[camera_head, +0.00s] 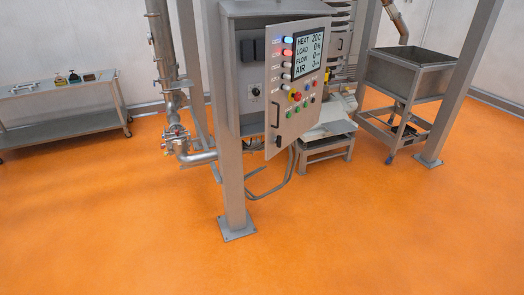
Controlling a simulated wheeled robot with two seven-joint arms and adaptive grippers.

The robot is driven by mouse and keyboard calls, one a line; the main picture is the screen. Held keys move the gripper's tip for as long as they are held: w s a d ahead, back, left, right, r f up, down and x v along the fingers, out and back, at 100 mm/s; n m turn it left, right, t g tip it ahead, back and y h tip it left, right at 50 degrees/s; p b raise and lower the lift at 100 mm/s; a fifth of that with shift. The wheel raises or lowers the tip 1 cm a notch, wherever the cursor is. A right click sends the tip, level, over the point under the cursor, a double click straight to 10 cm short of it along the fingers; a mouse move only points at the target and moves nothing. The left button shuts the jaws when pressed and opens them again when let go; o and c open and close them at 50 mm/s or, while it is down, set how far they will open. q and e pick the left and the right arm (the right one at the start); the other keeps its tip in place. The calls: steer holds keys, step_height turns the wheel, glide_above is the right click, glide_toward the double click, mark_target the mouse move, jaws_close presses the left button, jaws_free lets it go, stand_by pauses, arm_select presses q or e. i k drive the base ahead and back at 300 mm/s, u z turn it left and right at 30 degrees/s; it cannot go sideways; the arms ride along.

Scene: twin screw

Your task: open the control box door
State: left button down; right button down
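The control box (233,110) is grey and mounted on a steel post in the upper middle of the head view. Its door (283,140) is a light grey panel with a display, lit buttons and a red knob. The door stands ajar, its left edge swung out toward me and its right edge close to the box. A dark vertical handle (276,111) is on the door near its left edge. Left of that edge, black parts and a small dial show inside the box. Neither of my grippers is in view.
The steel post (232,185) ends in a floor plate below the box. A pipe assembly (168,90) stands to the left. The orange floor in front is clear.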

mark_target(296, 51)
steer(key=u, duration=0.6)
steer(key=i, duration=0.8)
steer(key=u, duration=0.65)
steer(key=i, duration=0.75)
steer(key=z, duration=0.7)
steer(key=i, duration=0.8)
steer(key=z, duration=0.65)
